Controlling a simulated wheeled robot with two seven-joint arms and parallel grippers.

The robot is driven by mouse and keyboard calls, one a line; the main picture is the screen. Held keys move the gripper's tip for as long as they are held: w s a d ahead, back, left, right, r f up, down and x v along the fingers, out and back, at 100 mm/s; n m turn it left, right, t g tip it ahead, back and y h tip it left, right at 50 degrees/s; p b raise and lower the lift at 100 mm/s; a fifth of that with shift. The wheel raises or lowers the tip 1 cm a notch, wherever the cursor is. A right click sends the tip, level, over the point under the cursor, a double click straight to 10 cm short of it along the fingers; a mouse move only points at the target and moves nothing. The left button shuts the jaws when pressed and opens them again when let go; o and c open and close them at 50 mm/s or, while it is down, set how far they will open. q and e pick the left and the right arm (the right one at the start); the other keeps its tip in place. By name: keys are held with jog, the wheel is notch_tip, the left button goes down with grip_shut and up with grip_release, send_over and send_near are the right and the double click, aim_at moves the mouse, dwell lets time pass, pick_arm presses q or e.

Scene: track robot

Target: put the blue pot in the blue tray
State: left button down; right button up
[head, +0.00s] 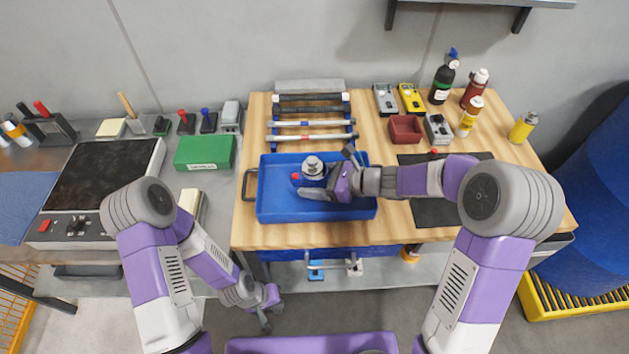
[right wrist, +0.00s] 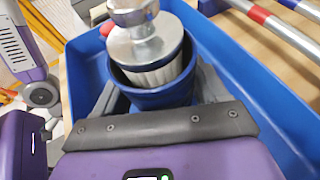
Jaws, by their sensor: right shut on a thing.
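The blue pot (right wrist: 155,98) is a dark blue round cup with a silver metal, knobbed piece standing in it. My right gripper (head: 316,184) is shut on the pot, its grey fingers on either side in the right wrist view. In the head view the pot (head: 314,181) is over the inside of the blue tray (head: 277,212); I cannot tell whether it touches the tray floor. The tray lies on the wooden table and also fills the right wrist view's background (right wrist: 255,75). My left gripper (head: 270,312) hangs low, empty, in front of the table, its fingers apart.
A small red thing (head: 296,176) is beside the pot. A rack with bars (head: 312,123) stands behind the tray. A dark red bin (head: 405,129), meters and bottles stand at the back right. A green box (head: 205,152) is left of the table.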

jog(key=o, duration=1.1)
jog(key=shift+f, duration=0.1)
jog(key=shift+r, duration=0.25)
jog(key=p+v, duration=0.3)
jog(key=v, duration=0.9)
